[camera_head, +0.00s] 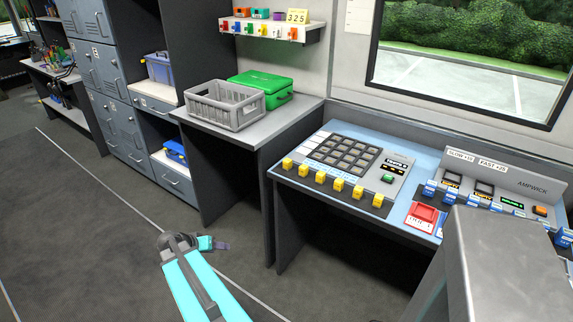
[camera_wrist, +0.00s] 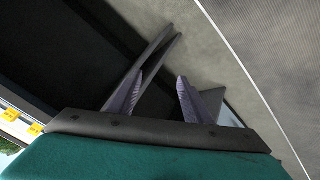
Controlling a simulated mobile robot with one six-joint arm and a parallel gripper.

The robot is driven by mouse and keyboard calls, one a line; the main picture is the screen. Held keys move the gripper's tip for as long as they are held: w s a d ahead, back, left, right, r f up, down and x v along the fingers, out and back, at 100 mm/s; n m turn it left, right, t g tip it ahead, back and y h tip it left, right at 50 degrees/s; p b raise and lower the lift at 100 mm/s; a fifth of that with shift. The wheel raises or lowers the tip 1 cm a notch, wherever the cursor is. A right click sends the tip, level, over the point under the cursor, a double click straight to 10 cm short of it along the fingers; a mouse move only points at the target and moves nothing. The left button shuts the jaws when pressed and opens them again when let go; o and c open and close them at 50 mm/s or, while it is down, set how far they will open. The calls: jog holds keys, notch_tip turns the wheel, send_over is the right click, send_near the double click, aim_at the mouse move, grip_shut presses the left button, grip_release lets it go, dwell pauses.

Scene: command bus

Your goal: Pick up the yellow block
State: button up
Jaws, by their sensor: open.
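Several yellow blocks stand in a row along the front edge of the blue-topped desk (camera_head: 400,211). One yellow block (camera_head: 338,184) is near the middle of the row, and another yellow block (camera_head: 287,163) is at its left end. Two yellow pieces, one of them a yellow block (camera_wrist: 35,129), also show at the left edge of the wrist view. My gripper (camera_head: 222,245) is over the floor, left of the desk and apart from the blocks. In the wrist view its two fingers (camera_wrist: 158,98) are spread, with nothing between them.
A keypad panel (camera_head: 347,153) sits behind the yellow blocks. A red device (camera_head: 424,216) and a grey console (camera_head: 500,180) are to the right. A grey crate (camera_head: 224,105) and green case (camera_head: 262,90) stand on the side counter. The floor around my gripper is clear.

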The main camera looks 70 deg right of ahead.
jog(key=s+d+r+m+h, duration=0.2)
jog(key=s+d+r+m, duration=0.2)
jog(key=d+r, duration=0.85)
jog(key=m+g+h+p, duration=0.2)
jog(key=m+h, duration=0.1)
jog(key=m, duration=0.1)
send_near(285, 163)
jog(key=a+r, duration=0.1)
jog(key=a, duration=0.1)
jog(key=shift+w+a, duration=0.15)
jog(key=shift+w, duration=0.3)
jog(key=shift+f, duration=0.1)
jog(key=shift+p+x, duration=1)
jog(key=shift+x, duration=3.3)
jog(key=shift+s, duration=0.1)
jog(key=shift+s+d+p, duration=0.25)
jog(key=shift+d+p, duration=0.5)
jog(key=shift+d, duration=0.1)
jog(key=shift+p+x, duration=0.75)
jog(key=shift+x, duration=1)
jog(key=shift+f, duration=0.15)
